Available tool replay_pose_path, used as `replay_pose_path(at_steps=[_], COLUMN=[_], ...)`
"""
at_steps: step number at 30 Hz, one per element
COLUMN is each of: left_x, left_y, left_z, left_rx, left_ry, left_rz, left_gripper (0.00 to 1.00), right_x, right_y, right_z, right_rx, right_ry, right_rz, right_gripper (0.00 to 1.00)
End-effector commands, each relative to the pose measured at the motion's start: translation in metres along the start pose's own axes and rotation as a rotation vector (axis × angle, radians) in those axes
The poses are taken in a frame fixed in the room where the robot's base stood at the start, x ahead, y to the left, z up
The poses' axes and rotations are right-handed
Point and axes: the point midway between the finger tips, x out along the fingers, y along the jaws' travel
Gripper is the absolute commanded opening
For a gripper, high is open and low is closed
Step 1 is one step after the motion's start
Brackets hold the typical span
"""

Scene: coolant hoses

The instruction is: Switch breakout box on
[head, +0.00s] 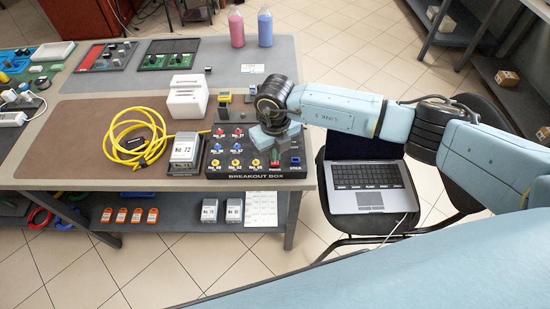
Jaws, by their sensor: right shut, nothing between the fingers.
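The breakout box (214,170) is a black panel at the front right of the table, with its name in white letters along the front edge. It carries several red, blue and yellow knobs or sockets. A small red part (275,165) sits near its front edge, right of the middle. My right gripper (274,153) reaches in from the right and points down over the right part of the box, just behind the red part. It is shut and empty. I cannot tell whether it touches the panel, and it hides part of it. My left gripper is not in view.
A grey unit marked No. 72 (185,151) stands left of the box, beside a coiled yellow cable (115,130). A white printer-like device (187,97) stands behind. A laptop (368,185) rests on a black chair right of the table. Two bottles (236,28) stand at the back.

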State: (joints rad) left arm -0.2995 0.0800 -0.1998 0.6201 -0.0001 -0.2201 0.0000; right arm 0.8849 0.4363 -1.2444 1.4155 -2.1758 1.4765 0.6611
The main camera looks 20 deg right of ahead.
Motion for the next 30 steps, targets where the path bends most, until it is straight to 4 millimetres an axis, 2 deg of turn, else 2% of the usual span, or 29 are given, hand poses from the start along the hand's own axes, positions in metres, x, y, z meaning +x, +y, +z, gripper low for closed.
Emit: replay_pose_path(at_steps=[30], left_x=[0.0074], left_y=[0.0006], left_z=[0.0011], left_rx=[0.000], left_ry=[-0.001], left_rz=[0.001], left_gripper=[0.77], right_x=[0.0093], right_y=[0.0002], right_z=[-0.0001], right_rx=[0.000], right_ry=[0.000], right_rz=[0.000], right_gripper=[0.00])
